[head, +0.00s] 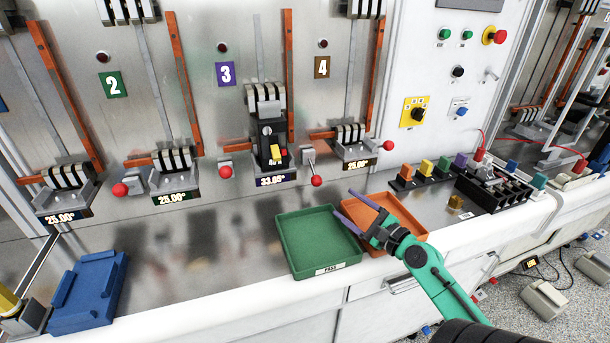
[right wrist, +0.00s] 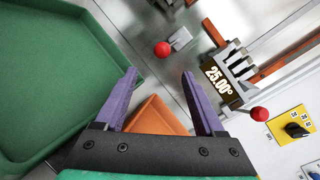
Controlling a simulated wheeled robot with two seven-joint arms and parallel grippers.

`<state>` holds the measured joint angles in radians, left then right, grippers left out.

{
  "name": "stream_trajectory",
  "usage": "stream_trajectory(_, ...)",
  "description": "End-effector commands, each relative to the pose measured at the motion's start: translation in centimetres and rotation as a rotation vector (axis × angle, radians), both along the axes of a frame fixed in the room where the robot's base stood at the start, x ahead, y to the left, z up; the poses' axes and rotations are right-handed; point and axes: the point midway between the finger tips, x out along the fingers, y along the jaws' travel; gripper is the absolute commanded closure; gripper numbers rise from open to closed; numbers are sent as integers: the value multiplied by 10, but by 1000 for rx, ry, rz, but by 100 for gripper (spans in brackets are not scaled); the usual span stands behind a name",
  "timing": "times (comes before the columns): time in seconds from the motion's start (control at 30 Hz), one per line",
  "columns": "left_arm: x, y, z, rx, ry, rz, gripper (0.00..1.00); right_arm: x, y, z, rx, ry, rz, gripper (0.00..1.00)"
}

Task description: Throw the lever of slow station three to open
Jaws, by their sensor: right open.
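The purple 3 sign (head: 226,74) marks station three. Its unit, with a black block and a yellow part (head: 268,130), stands below and right of the sign, over a 33.00° display (head: 273,181). A small red-knobbed lever (head: 316,181) hangs from a grey base right of this unit; it also shows in the right wrist view (right wrist: 162,48). Another red-knobbed lever (head: 225,172) sits to the unit's left. I cannot tell which belongs to station three. My right gripper (head: 343,201) is open and empty above the trays, its purple fingers (right wrist: 160,74) apart from the right-hand lever's knob.
A green tray (head: 318,265) and an orange tray (head: 412,224) lie under my right gripper. Station four's unit (head: 355,150) with a red knob (head: 388,146) stands to the right. Coloured plugs (head: 427,168) line the bench farther right. A blue holder (head: 88,290) lies left.

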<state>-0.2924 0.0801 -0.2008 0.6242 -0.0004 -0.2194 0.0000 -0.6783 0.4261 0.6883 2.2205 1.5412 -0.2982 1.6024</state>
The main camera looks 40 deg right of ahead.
Motion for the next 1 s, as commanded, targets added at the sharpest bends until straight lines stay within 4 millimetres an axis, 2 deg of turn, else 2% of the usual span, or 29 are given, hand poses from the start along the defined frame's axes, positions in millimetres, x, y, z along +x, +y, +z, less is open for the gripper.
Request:
stream_trajectory(0.17, -4, 0, 17, 0, 6, 0, 51, 21, 0, 7, 1, -3, 1, 29)
stream_trajectory(0.37, -17, 1, 38, 2, 27, 1, 51, 73, 0, 7, 0, -4, 1, 29)
stream_trajectory(0.5, -15, 1, 45, 1, 24, 1, 51, 109, -1, 3, 0, -4, -1, 29)
stream_trajectory(0.6, -9, 0, 45, 1, 15, 1, 51, 128, -1, 1, 0, -2, -1, 29)
stream_trajectory(0.73, -4, 0, 46, 1, 8, 1, 51, 142, 0, -1, -1, -1, -1, 29)
stream_trajectory(1.0, -5, 0, 46, 1, 8, 2, 51, 145, 0, -1, -1, 0, 0, 29)
